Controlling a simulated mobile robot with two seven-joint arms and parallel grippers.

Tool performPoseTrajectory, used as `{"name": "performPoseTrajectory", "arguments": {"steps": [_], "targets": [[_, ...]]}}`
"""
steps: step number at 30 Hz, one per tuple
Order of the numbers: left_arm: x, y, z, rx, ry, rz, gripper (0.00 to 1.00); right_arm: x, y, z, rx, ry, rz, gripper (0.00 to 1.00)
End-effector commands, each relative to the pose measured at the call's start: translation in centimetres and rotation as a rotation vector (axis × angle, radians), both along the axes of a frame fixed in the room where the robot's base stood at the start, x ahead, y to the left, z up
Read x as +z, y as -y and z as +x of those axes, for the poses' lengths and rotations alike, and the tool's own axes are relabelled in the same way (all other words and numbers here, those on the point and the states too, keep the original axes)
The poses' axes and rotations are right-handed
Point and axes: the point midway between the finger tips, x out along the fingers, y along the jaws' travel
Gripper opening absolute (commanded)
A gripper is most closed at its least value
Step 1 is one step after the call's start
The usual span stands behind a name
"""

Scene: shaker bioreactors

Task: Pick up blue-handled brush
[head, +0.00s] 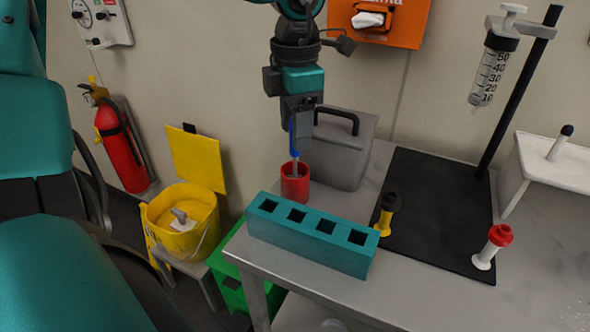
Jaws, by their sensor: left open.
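The blue-handled brush (293,143) stands upright in a red cup (295,187) near the left end of the table. Its blue handle points up and its lower end is hidden inside the cup. My left gripper (299,130) points down right over the cup, with its fingers at the upper part of the handle. The fingers are open, and the handle's top is partly hidden by them. I cannot tell whether a finger touches the handle. My right gripper is not in view.
A teal block with square holes (312,236) stands in front of the cup. A grey lidded box (343,149) is close behind to the right. A black mat (437,212) carries a yellow-and-black item (387,214) and a red-capped item (492,247). A yellow bin (182,222) stands left.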

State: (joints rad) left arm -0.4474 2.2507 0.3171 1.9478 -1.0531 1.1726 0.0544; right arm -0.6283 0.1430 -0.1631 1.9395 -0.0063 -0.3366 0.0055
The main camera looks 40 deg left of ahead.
Motion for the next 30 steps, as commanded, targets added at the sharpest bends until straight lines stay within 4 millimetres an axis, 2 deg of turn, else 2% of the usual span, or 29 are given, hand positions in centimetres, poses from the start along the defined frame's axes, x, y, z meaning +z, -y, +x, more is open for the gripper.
{"name": "performPoseTrajectory", "arguments": {"steps": [3,6,14,30], "targets": [[-1.9,-0.2,0.0,0.001,-0.004,-0.001,0.51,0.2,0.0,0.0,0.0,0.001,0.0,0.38],[-2.9,-0.2,0.0,0.001,-0.003,-0.001,0.51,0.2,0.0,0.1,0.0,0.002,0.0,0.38],[-3.2,-0.2,0.0,0.0,0.0,-0.001,0.51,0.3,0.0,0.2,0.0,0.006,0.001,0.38],[-3.1,-0.2,0.0,0.001,0.0,-0.001,0.01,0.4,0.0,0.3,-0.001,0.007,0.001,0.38]]}}
